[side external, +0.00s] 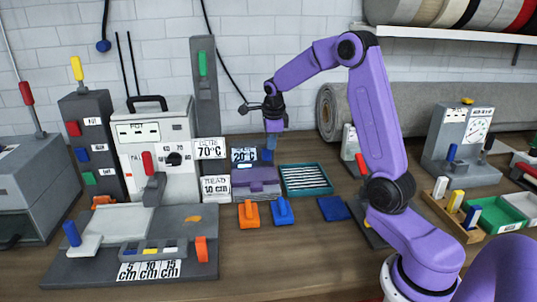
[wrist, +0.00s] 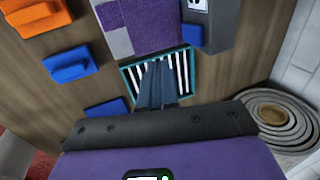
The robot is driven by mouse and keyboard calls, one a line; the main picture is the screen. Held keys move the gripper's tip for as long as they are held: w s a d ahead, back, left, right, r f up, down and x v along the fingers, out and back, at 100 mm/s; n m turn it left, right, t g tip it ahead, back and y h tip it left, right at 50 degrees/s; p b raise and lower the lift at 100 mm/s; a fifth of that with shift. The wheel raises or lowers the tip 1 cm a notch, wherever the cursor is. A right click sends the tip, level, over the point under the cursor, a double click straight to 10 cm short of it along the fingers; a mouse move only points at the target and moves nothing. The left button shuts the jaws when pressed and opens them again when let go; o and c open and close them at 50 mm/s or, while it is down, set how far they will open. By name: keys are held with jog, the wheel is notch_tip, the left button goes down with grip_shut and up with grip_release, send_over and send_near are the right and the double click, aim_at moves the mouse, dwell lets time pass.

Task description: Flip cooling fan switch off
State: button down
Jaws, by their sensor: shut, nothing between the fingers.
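A teal-framed grille with dark and white slats (side external: 305,179) lies flat on the bench; it also shows in the wrist view (wrist: 186,72). A small blue block, perhaps the fan switch (side external: 267,156), shows by the 20°C sign (side external: 244,157). A blue piece also shows on a grey box in the wrist view (wrist: 192,36). No label names the fan, so I cannot tell for sure which switch is its own. My gripper (side external: 271,146) is shut and empty, pointing down above the bench near the sign. In the wrist view its fingertips (wrist: 158,66) overlap the grille.
A purple-topped grey block (side external: 256,182) stands left of the grille. Orange (side external: 248,214) and blue (side external: 283,211) pieces lie in front, with a flat blue one (side external: 334,208) to the right. A tall grey post with a green switch (side external: 204,85) stands behind left. A rolled rug (side external: 336,112) lies behind.

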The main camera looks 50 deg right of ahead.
aim_at(267, 154)
jog(key=x, duration=0.6)
jog(key=shift+f, duration=0.35)
jog(key=shift+w+d+f, duration=0.45)
jog(key=shift+w+d, duration=0.3)
jog(key=shift+w+d+f, duration=0.15)
jog(key=shift+w+d, duration=0.6)
jog(key=shift+w, duration=0.05)
